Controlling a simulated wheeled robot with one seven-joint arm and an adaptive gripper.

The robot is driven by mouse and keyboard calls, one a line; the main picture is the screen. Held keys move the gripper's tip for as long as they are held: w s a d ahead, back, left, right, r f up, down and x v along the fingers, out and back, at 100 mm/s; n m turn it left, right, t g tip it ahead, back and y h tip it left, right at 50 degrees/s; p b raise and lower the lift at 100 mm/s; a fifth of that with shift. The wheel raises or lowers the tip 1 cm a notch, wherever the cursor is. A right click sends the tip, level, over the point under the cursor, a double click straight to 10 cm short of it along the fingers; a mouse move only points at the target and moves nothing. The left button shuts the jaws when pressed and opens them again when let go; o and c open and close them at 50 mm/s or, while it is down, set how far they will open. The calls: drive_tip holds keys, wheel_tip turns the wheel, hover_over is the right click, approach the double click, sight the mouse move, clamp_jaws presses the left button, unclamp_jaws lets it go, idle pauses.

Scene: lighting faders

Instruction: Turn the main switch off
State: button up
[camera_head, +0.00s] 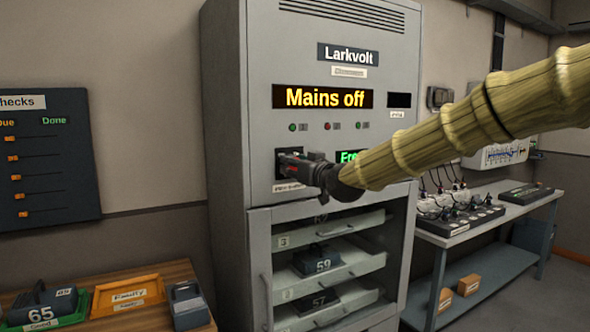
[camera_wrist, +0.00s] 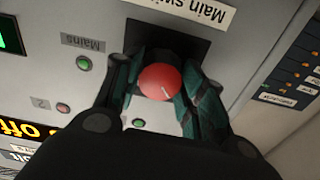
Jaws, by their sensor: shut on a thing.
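The main switch is a round red knob (camera_wrist: 161,82) on a black plate (camera_wrist: 185,40) in the wrist view, where the picture is upside down. A label starting "Main swi" (camera_wrist: 190,12) sits beside the plate. My gripper (camera_wrist: 160,90) has its two fingers on either side of the knob and is shut on it. The cabinet's display (camera_head: 324,97) reads "Mains off". The mains lamp (camera_wrist: 84,63) looks green.
Below the switch, open cabinet shelves (camera_head: 330,225) hold numbered units. A wooden table (camera_head: 150,318) with trays stands at the left. A bench (camera_head: 478,225) with equipment stands at the right. A checks board (camera_head: 45,160) hangs on the left wall.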

drive_tip(key=shift+f+n, duration=0.2)
drive_tip(key=shift+n, duration=0.1)
idle(0.4)
drive_tip(key=o, duration=1)
drive_tip(key=shift+r, duration=0.1)
drive_tip(key=shift+s, duration=0.1)
drive_tip(key=v, duration=1.2)
